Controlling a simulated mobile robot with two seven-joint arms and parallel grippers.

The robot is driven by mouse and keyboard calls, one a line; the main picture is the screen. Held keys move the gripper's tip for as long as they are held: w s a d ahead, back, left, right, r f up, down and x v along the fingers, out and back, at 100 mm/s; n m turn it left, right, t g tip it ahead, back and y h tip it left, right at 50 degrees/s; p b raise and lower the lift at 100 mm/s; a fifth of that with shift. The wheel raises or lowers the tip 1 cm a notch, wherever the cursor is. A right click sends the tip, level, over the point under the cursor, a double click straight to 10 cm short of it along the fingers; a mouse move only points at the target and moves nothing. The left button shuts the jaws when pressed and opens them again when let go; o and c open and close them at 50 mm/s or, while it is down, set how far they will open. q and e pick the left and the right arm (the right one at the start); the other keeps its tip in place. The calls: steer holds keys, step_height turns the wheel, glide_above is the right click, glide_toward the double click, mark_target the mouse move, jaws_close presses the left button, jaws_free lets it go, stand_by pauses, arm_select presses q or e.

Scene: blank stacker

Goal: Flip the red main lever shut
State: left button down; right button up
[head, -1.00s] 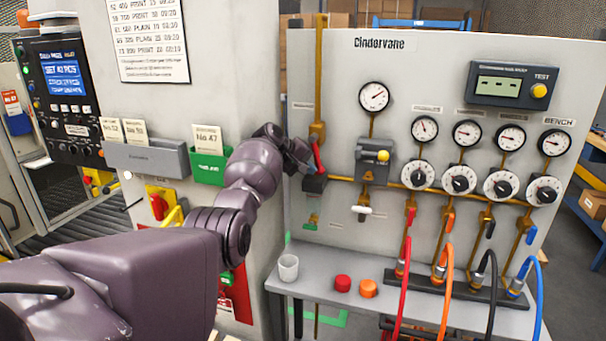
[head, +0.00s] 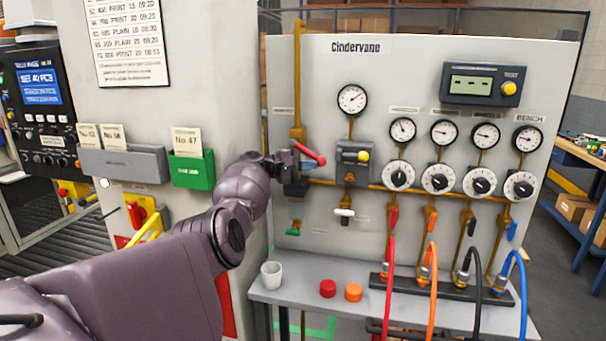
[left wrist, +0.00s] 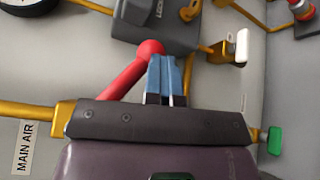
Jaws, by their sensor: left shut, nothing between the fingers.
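The red main lever (head: 309,153) is on the valve of the vertical yellow pipe at the panel's left. It sits slanted, its round end to the lower right in the head view. In the left wrist view the lever (left wrist: 128,73) runs diagonally, at an angle to the pipe, ending in a red knob. My left gripper (head: 305,165) is at the valve, just under the lever. Its blue fingertips (left wrist: 166,75) are shut with nothing between them, beside the knob. I cannot tell whether they touch it. The gripper partly hides the valve body. My right gripper is not in view.
A green card holder (head: 193,172) is on the cabinet to the left.

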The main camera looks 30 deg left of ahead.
arm_select(q)
steer(key=r+n+t+h, duration=0.1)
steer(key=d+r+n+t+h+b, duration=0.2)
steer(key=t, duration=0.1)
steer(key=shift+w+r+n, duration=0.3)
steer(key=shift+r+n, duration=0.1)
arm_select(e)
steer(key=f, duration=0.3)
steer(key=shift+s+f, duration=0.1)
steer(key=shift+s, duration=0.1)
arm_select(q)
steer(key=shift+d, duration=0.1)
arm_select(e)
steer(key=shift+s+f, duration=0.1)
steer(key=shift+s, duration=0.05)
